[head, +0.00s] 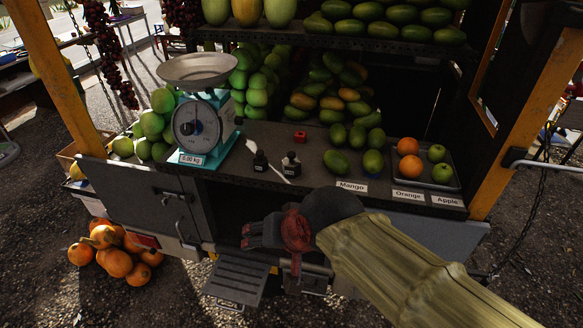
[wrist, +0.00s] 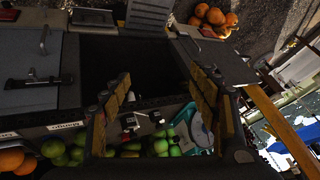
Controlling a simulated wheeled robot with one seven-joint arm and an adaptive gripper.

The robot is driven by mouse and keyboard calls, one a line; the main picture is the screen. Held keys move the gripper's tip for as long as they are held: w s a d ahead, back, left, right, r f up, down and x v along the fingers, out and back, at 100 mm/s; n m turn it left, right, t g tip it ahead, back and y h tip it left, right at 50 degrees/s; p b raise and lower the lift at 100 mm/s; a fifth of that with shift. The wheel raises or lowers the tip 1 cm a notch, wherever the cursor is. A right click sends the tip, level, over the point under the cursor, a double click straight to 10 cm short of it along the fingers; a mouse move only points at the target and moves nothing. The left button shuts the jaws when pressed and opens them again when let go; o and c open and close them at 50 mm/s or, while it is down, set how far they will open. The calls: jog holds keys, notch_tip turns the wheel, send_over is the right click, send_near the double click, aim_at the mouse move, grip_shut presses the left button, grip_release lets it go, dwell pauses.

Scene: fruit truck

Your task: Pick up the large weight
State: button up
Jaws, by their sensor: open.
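Two small dark weights stand upright on the truck's counter. The right weight (head: 291,165) looks slightly larger than the left weight (head: 260,162), though the difference is small. Both also show in the wrist view, between the fingers: one weight (wrist: 130,123) and another weight (wrist: 156,118); I cannot tell there which is larger. My gripper (head: 264,232) is in front of the counter's near edge, apart from both weights. In the wrist view, my gripper (wrist: 160,85) has its yellow-padded fingers spread wide with nothing held between them.
A scale (head: 200,122) with a metal pan stands left of the weights. A small red object (head: 300,136) lies behind them. Mangoes (head: 337,161) and a tray (head: 452,183) of oranges and apples are to the right. Pumpkins (head: 118,263) lie on the ground at left.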

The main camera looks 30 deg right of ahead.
jog(key=shift+o, duration=0.7)
jog(key=w+d+m+t, duration=0.1)
jog(key=w+m+t, duration=0.1)
jog(key=w+m, duration=0.7)
jog(key=shift+w+d+f+b, duration=0.2)
jog(key=shift+f+b, duration=0.1)
jog(key=shift+f, duration=0.1)
jog(key=m+t+h+b, duration=0.25)
jog(key=m+h, duration=0.45)
jog(key=m, duration=2)
send_near(291, 164)
jog(key=w+d+f, duration=0.1)
jog(key=w+d+f+p, duration=0.1)
jog(key=f, duration=0.1)
jog(key=shift+w, duration=0.2)
jog(key=shift+w+d, duration=0.1)
jog(key=shift+d, duration=0.1)
jog(key=shift+x, duration=0.85)
jog(key=shift+w+a+r+b+x, duration=0.1)
jog(key=shift+b+x, duration=0.05)
jog(key=shift+x, duration=0.8)
jog(key=shift+w+a+r+b+x, duration=0.1)
jog(key=shift+r+x, duration=0.05)
jog(key=shift+x, duration=0.8)
jog(key=shift+w+a+r+b+x, duration=0.1)
jog(key=shift+b+x, duration=0.05)
jog(key=shift+x, duration=0.8)
jog(key=c, duration=0.3)
